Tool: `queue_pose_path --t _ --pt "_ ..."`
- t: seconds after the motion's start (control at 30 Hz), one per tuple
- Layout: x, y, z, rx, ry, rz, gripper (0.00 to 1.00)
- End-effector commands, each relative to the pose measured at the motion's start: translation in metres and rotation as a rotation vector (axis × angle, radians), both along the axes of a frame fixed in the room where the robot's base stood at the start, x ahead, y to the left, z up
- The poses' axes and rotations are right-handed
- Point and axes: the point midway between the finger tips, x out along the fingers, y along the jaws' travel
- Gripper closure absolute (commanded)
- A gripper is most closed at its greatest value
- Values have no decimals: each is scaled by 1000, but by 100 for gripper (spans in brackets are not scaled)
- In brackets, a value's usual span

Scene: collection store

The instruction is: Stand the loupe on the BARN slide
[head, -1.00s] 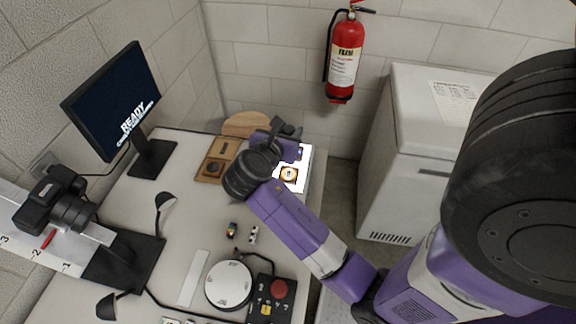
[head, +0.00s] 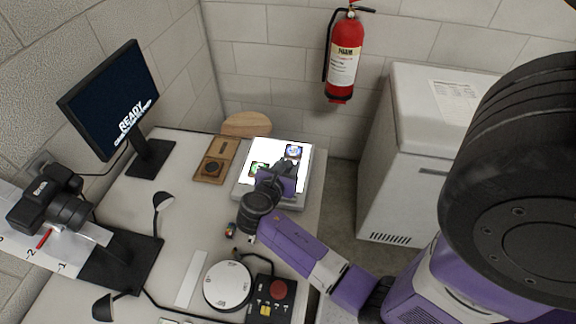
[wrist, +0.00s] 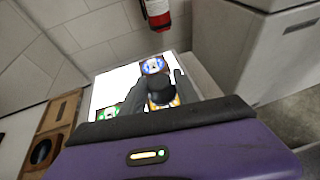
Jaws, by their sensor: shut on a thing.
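My gripper (wrist: 160,82) is shut on the loupe (wrist: 161,90), a short black cylinder between its two dark fingers. In the head view my gripper (head: 286,168) is over the lit white light box (head: 249,149); the loupe cannot be made out there. One slide with a blue picture (head: 293,151) lies at the far right of the box, and a greenish slide (head: 258,168) lies at the left. An orange slide (wrist: 174,102) shows partly behind and below the loupe in the wrist view. No slide label is readable. Whether the loupe touches a slide I cannot tell.
A wooden tray (head: 226,150) with a dark round recess lies left of the light box. A round wooden piece (head: 246,124) is behind. A monitor (head: 115,100), a camera (head: 50,200), a white dial (head: 228,285) and a red-button box (head: 281,290) are on the desk.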

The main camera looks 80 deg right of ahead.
Motion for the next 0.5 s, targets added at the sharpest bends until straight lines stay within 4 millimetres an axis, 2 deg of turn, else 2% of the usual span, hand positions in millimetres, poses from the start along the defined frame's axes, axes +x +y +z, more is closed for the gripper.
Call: queue_pose_path --t 0.3,0.33,0.43,0.5 --pt "0 0 -2 -1 0 0 100" --pt "0 0 -2 0 0 0 61" --pt "0 0 -2 -1 -1 0 42" --pt "0 0 -2 -1 -1 0 41"
